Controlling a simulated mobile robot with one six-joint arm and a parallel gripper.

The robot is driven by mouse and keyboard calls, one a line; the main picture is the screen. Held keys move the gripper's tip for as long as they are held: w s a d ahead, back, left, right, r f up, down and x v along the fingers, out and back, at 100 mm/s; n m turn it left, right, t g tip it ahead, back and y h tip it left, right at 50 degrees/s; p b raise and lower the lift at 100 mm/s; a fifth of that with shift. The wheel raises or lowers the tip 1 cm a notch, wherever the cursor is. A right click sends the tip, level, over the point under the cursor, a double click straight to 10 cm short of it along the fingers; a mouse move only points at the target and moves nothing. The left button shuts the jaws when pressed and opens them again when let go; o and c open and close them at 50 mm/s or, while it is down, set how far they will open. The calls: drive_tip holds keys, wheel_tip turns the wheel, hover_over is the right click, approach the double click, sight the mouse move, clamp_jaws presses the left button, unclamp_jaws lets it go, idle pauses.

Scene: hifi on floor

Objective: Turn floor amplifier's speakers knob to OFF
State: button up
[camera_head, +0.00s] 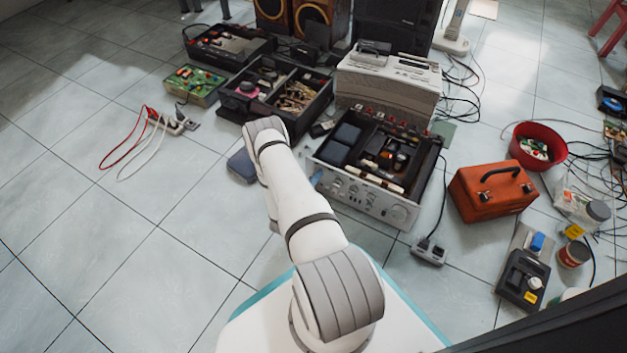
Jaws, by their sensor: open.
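The floor amplifier (365,196) sits on the tiles right of my arm, its top open and its silver front panel facing me. The panel has several small knobs and switches and a large round knob (398,213) at its right end. The panel's left end is close to my arm in the picture. The lettering is too small to read, so I cannot tell which knob is the speakers knob or where it points. My white arm reaches forward to a grey joint and hides what is behind it. My gripper does not show.
An orange toolbox (492,190) and a power strip (429,251) with a cord lie right of the amplifier. A silver cassette deck (388,85) stands behind it. An open black case (275,92) lies behind my arm. The floor at left is mostly clear, apart from red and white leads (138,140).

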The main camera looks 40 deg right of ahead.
drive_tip(key=p+v, duration=0.3)
drive_tip(key=v, duration=0.5)
drive_tip(key=shift+d, duration=0.1)
idle(0.4)
wheel_tip(320, 180, up, 45)
drive_tip(key=m+g+y+p, duration=0.2)
drive_tip(key=m+g+p, duration=0.9)
drive_tip(key=m+p, duration=0.55)
drive_tip(key=s+a+r+m+t+y+p, duration=0.2)
drive_tip(key=s+a+r+m+y+p, duration=0.2)
drive_tip(key=r, duration=1)
drive_tip(key=s+a+r+m+t+y+p, duration=0.2)
drive_tip(key=s+a+r+m+y+p, duration=0.3)
drive_tip(key=r, duration=1)
drive_tip(key=s+a+r+m+t+y+p, duration=0.2)
drive_tip(key=s+a+r+m+y+p, duration=0.3)
drive_tip(key=a+r+m+p, duration=0.4)
drive_tip(key=s+a+r+p, duration=0.1)
drive_tip(key=a+r+p, duration=0.2)
drive_tip(key=r, duration=0.3)
drive_tip(key=shift+s+a+r+m+t, duration=0.2)
drive_tip(key=shift+s+a+m+t, duration=0.1)
drive_tip(key=shift+s+a+m, duration=0.05)
drive_tip(key=shift+a+y, duration=0.2)
drive_tip(key=shift+y, duration=0.1)
drive_tip(key=shift+c, duration=0.2)
